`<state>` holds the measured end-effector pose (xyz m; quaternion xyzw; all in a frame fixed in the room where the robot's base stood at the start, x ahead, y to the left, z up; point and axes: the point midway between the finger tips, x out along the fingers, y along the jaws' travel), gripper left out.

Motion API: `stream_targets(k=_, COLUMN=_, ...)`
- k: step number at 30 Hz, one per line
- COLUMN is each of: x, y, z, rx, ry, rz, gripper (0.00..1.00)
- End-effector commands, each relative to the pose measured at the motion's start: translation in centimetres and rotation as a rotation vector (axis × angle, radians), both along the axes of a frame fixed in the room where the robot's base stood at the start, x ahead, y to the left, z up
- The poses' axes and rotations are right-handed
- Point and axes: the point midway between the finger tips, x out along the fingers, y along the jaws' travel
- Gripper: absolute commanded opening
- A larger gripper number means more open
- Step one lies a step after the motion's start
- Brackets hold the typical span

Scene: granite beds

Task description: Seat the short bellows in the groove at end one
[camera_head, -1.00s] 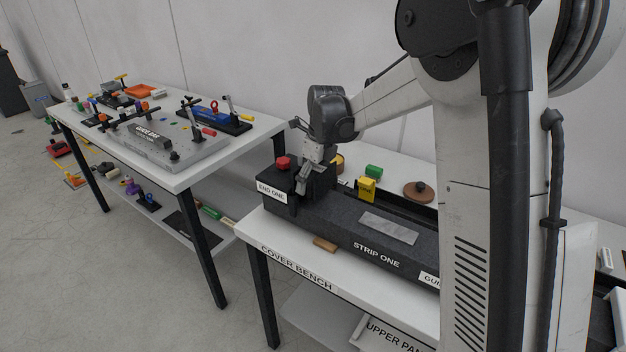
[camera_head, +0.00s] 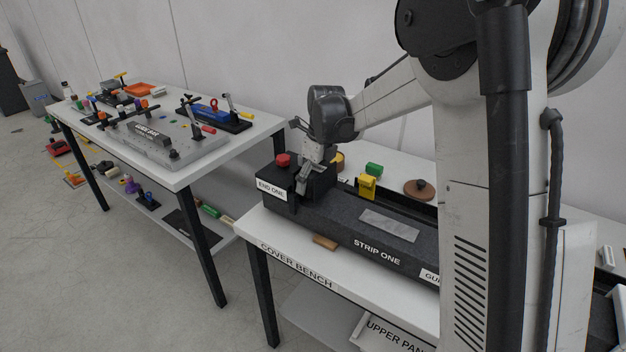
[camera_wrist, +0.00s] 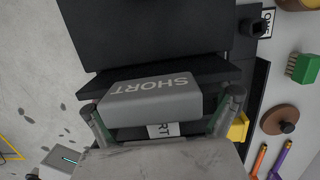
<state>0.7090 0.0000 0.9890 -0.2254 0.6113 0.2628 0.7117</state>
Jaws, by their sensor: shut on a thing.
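My gripper (camera_head: 303,184) is at the end-one part of the dark granite bed (camera_head: 340,222), beside the block with the END ONE label (camera_head: 271,190). In the wrist view my gripper (camera_wrist: 164,118) is shut on the short bellows (camera_wrist: 150,98), a grey block marked SHORT, with one finger at each end. A dark slot or step of the bed lies right behind and under the bellows. The groove itself is mostly hidden, so I cannot tell whether the bellows touches it.
A red knob (camera_head: 283,159) tops the end block. A yellow part (camera_head: 367,187), a green block (camera_head: 374,169) and a brown round knobbed piece (camera_head: 419,189) stand along the bed's back. A grey plate (camera_head: 389,225) lies on the bed. A wooden block (camera_head: 325,242) lies in front.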

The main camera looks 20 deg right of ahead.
Motion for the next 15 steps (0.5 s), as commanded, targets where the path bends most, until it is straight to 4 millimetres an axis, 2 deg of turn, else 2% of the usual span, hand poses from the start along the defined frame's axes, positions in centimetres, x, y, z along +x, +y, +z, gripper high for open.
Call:
stream_targets(k=6, x=0.00, y=0.00, z=0.81, rx=0.000, ry=0.000, rz=0.000, gripper=0.59)
stream_targets(k=14, x=0.02, y=0.00, z=0.90, rx=0.001, ry=-0.001, rz=0.000, gripper=0.59)
stream_targets(k=15, x=0.02, y=0.00, z=0.90, rx=0.001, ry=-0.001, rz=0.000, gripper=0.91)
